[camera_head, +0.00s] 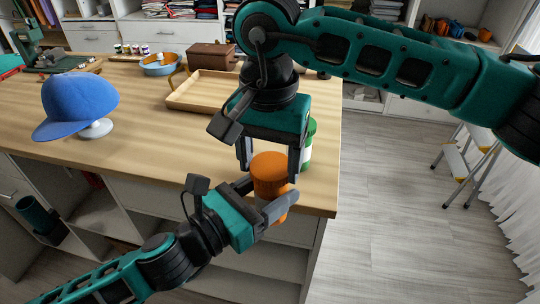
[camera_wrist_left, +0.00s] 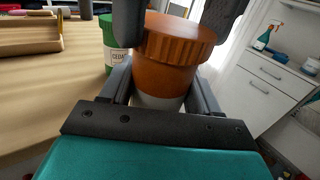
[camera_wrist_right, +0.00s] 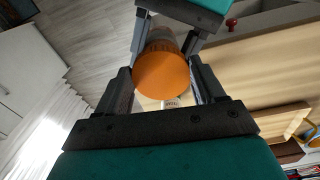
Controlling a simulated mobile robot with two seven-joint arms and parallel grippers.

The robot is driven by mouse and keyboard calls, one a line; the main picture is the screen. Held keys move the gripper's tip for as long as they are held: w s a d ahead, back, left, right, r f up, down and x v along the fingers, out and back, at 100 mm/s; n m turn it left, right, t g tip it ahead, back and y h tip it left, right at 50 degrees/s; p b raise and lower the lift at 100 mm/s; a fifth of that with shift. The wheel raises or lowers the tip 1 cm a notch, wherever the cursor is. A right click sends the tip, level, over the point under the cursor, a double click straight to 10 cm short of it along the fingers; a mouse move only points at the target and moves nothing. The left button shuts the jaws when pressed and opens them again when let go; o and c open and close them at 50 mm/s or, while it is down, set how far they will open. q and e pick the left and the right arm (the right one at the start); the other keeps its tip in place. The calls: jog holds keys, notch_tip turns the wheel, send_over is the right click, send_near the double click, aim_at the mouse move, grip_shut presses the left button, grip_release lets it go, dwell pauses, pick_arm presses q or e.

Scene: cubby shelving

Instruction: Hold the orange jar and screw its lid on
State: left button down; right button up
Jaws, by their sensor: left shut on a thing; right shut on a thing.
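The orange jar (camera_head: 272,198) is held upright near the front right corner of the wooden counter. Its body (camera_wrist_left: 168,77) is orange above and pale below. The ribbed orange lid (camera_head: 269,168) sits on top of it; I cannot tell how far it is threaded. The lid also shows in the left wrist view (camera_wrist_left: 178,36) and face-on in the right wrist view (camera_wrist_right: 161,75). My left gripper (camera_head: 267,198) comes from the lower left and is shut around the jar body. My right gripper (camera_head: 268,170) points down from above and is shut on the lid.
A green jar (camera_head: 309,138) with a white label stands close behind the orange jar. A wooden tray (camera_head: 190,103), a brown box (camera_head: 211,56) and a blue cap (camera_head: 78,103) are farther back and left. The counter (camera_head: 160,145) between cap and jar is clear.

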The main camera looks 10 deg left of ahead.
jog(key=m, duration=0.7)
jog(key=shift+w+a, duration=0.1)
jog(key=shift+a, duration=0.15)
jog(key=m, duration=0.6)
jog(key=shift+w, duration=0.15)
jog(key=m, duration=0.3)
jog(key=shift+w+m, duration=0.1)
jog(key=shift+m, duration=0.3)
jog(key=m, duration=0.3)
jog(key=shift+w+m, duration=0.1)
jog(key=shift+m, duration=0.3)
jog(key=m, duration=0.5)
jog(key=shift+w+d+m, duration=0.1)
jog(key=shift+w+m, duration=0.05)
jog(key=shift+m, duration=0.15)
jog(key=m, duration=0.5)
jog(key=shift+d+m, duration=0.15)
jog(key=shift+m, duration=0.15)
jog(key=m, duration=0.3)
jog(key=shift+d+m, duration=0.1)
jog(key=shift+m, duration=0.3)
jog(key=m, duration=0.3)
jog(key=shift+d+m, duration=0.1)
jog(key=shift+m, duration=0.2)
jog(key=m, duration=0.5)
jog(key=shift+d+m, duration=0.1)
jog(key=shift+m, duration=0.2)
jog(key=m, duration=0.6)
jog(key=shift+s, duration=0.25)
